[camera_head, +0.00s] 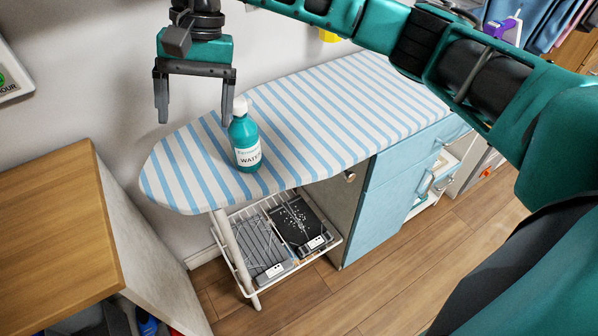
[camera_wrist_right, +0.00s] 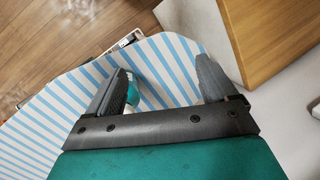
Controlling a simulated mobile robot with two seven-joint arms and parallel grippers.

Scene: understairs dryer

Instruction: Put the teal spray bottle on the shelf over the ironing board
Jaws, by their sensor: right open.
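The teal spray bottle (camera_head: 246,143), with a white top and a label reading "WATER", stands upright on the blue-and-white striped ironing board (camera_head: 310,115), near its narrow end. My right gripper (camera_head: 195,118) is open and empty, pointing down just left of the bottle's top in the head view and apart from it. In the right wrist view, teal and white parts of the bottle (camera_wrist_right: 133,92) show beside one finger of the right gripper (camera_wrist_right: 164,72), partly hidden by it. No shelf above the board shows. My left gripper is not in view.
A wooden-topped cabinet (camera_head: 55,225) stands left of the board. A wire rack (camera_head: 243,282) with dark items hangs below it. Light-blue drawers (camera_head: 400,185) support the right side. My right arm crosses the upper right. The striped top around the bottle is clear.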

